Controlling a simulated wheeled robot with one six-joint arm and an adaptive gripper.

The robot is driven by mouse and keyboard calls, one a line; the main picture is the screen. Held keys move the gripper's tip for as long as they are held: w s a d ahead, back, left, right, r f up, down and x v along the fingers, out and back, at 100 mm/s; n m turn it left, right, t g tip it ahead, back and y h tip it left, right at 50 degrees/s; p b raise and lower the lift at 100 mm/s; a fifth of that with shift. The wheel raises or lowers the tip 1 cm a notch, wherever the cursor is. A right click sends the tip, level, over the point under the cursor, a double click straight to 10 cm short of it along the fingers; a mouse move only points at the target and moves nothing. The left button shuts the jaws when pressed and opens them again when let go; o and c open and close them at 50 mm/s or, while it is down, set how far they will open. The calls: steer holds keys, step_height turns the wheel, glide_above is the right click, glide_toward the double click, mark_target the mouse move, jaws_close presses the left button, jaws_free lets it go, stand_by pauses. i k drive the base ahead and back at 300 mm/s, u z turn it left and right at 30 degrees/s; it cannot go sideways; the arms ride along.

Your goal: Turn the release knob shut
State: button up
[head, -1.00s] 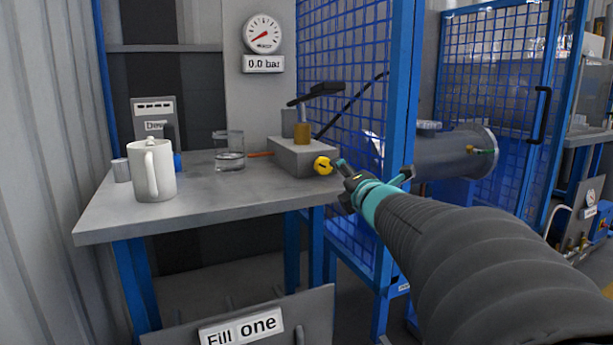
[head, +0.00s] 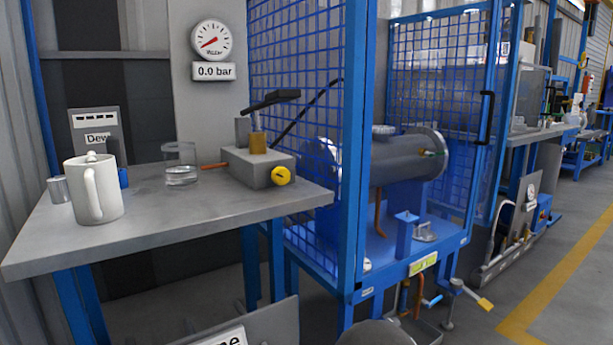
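The yellow release knob (head: 281,176) sits on the right end of the grey pump block (head: 245,167) on the bench. A dark mark shows on its face, but I cannot tell from it whether the knob is open or shut. The pump's black lever (head: 272,100) stands raised above a brass-coloured cylinder (head: 257,142). The gauge (head: 211,40) above the bench has a label reading 0.0 bar. My gripper is out of view. A dark rounded shape at the bottom edge may be part of my arm.
A white mug (head: 95,190), a metal cup (head: 58,189) and a glass beaker of water (head: 180,164) stand on the grey bench (head: 150,222). A blue mesh cage (head: 300,110) stands right of it, with a flanged shell (head: 400,160) inside. Floor is clear at far right.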

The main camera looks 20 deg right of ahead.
mark_target(281, 175)
steer(key=z, duration=0.1)
steer(key=k, duration=0.4)
steer(key=u, duration=1)
